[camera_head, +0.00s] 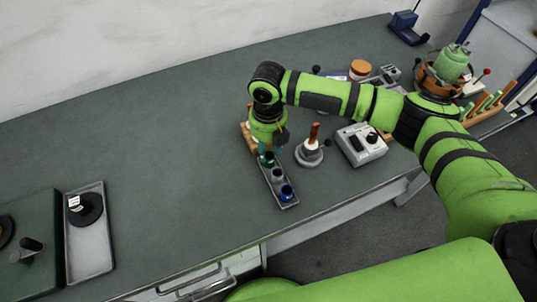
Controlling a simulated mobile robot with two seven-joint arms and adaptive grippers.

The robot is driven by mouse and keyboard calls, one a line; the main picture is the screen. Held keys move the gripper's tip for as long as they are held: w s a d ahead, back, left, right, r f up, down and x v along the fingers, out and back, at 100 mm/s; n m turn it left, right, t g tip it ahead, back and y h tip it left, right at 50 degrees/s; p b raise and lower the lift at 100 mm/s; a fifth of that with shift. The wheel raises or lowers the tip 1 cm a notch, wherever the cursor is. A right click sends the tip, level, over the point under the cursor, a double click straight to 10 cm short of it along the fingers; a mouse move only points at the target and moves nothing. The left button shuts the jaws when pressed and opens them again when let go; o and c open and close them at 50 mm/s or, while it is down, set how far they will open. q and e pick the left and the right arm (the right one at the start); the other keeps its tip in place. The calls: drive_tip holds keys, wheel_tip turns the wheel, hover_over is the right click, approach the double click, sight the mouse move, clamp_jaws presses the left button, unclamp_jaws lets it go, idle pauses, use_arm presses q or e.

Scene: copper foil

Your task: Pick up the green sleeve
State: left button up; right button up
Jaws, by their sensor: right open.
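A narrow grey tray (277,186) lies on the green workbench near its front edge. A small dark green sleeve (267,159) stands at its far end, partly hidden by my right gripper. A dark sleeve (278,174) stands in the middle of the tray, and a blue sleeve (286,192) at the near end. My right gripper (270,149) points down over the far end of the tray, right at the green sleeve. Its fingers are open; whether they touch the sleeve I cannot tell. My left gripper is not in view.
A small round stand with a brown-handled tool (309,152) and a grey box with a dark knob (361,144) stand right of the tray. A wooden block (249,135) is partly hidden behind my gripper. A grey tray with a black spool (88,246) lies far left. The bench's middle left is clear.

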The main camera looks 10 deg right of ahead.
sight(269, 156)
wheel_tip(269, 156, down, 4)
drive_tip(key=shift+s+d+r+p, duration=0.1)
drive_tip(key=shift+p, duration=0.55)
drive_tip(key=shift+f, duration=0.25)
drive_tip(key=c, duration=0.5)
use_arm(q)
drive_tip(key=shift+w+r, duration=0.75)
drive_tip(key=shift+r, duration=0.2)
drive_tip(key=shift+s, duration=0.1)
